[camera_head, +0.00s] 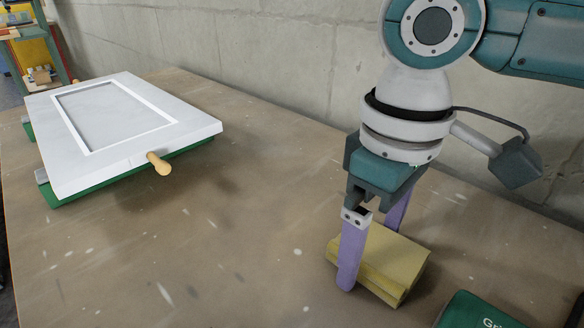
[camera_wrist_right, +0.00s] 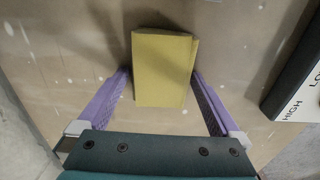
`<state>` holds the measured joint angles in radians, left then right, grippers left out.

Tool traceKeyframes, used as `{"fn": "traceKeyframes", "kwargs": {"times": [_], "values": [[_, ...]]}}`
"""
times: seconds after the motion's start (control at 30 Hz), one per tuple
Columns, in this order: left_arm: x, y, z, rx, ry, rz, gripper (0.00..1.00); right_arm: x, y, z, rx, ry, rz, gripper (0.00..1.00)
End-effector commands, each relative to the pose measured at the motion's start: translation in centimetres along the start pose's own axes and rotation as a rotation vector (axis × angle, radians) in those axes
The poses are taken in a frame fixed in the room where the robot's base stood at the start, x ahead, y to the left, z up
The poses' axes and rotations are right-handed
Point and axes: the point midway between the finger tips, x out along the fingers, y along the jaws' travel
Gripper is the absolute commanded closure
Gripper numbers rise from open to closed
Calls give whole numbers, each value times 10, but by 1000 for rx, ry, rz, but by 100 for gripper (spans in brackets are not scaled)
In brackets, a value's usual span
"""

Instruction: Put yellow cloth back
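The yellow cloth (camera_head: 385,262) is a folded stack lying on the table at the lower right of the head view. It also shows in the right wrist view (camera_wrist_right: 163,70), between the fingers. My right gripper (camera_head: 372,250) is pointed down over the cloth with its purple fingers on either side of it. In the right wrist view my right gripper (camera_wrist_right: 160,85) is open, with a gap between the cloth and the fingers, clearest on the left. My left gripper is in neither view.
A white framed panel (camera_head: 180,110) on a green base with wooden knobs sits at the left of the table (camera_head: 220,250). A dark green object (camera_head: 475,312) lies close to the right of the cloth. A concrete wall runs behind. The table's middle is clear.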

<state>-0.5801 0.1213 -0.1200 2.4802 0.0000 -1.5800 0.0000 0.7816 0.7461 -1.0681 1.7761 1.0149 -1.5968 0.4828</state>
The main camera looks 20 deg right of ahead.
Motion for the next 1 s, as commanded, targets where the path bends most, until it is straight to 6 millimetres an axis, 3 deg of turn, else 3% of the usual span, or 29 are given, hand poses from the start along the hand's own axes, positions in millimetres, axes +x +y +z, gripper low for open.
{"fn": "traceKeyframes", "kwargs": {"times": [0.23, 0.7, 1.0], "values": [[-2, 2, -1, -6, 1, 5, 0, -8, 0, 0, 0, 1, 1, 0], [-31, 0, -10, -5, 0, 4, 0, -105, 0, -1, 0, 4, 0, 0], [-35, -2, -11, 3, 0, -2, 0, -124, 0, 0, 1, 0, -1, 0]]}}
